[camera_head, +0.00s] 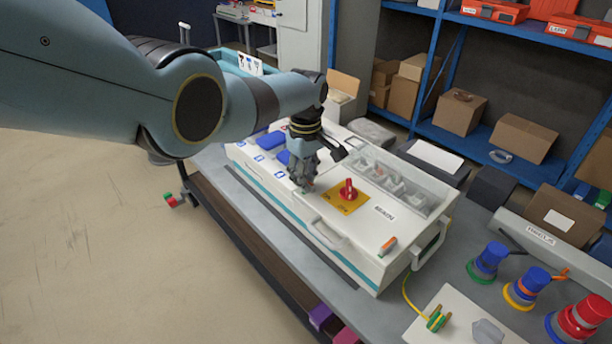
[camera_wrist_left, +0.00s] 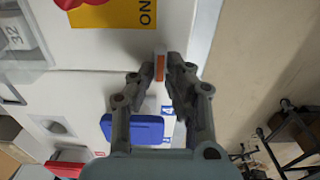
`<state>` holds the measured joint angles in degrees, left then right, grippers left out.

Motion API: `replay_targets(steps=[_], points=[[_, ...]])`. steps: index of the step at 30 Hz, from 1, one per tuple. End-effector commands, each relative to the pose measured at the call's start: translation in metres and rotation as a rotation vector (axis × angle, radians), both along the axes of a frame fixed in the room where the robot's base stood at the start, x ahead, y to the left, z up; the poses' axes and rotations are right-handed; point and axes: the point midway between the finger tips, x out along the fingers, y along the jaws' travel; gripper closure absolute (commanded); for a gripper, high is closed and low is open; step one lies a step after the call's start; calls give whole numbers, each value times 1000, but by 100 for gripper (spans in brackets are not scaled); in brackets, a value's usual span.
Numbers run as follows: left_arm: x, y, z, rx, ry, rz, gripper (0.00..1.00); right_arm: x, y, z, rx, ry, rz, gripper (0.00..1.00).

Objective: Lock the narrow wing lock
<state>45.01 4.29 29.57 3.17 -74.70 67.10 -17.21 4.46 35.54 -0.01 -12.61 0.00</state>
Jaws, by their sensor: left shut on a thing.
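My left gripper (camera_head: 304,186) points down at the white socket box (camera_head: 300,205), beside the yellow plate (camera_head: 335,204) with the red rotary switch (camera_head: 349,190). In the left wrist view its fingers (camera_wrist_left: 167,70) are shut on a small grey wing lock with an orange strip (camera_wrist_left: 160,67). The fingers cover much of this wing lock, and its turn angle is hard to tell. A similar grey and orange wing lock (camera_head: 388,246) sits uncovered at the box's right end. My right gripper is not in view.
Blue socket covers (camera_head: 270,141) lie left of the gripper on the box. A clear cover (camera_head: 400,185) is behind the switch. A yellow cable with a green plug (camera_head: 438,320) lies in front of the box.

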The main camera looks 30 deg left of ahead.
Motion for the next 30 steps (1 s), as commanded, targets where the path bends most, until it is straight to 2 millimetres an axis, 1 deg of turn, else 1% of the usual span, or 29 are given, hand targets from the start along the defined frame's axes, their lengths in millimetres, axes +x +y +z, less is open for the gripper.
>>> replay_targets(steps=[14,15,19,20,27,30], points=[[2,1,1,1,-4,14,100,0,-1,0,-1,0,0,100],[2,1,1,1,-4,13,84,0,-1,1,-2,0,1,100],[1,1,1,1,-3,13,67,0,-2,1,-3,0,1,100],[1,0,1,1,-3,13,65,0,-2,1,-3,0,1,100],[0,0,1,1,-1,12,65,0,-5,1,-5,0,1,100],[1,0,4,1,-1,12,65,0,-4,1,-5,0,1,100]])
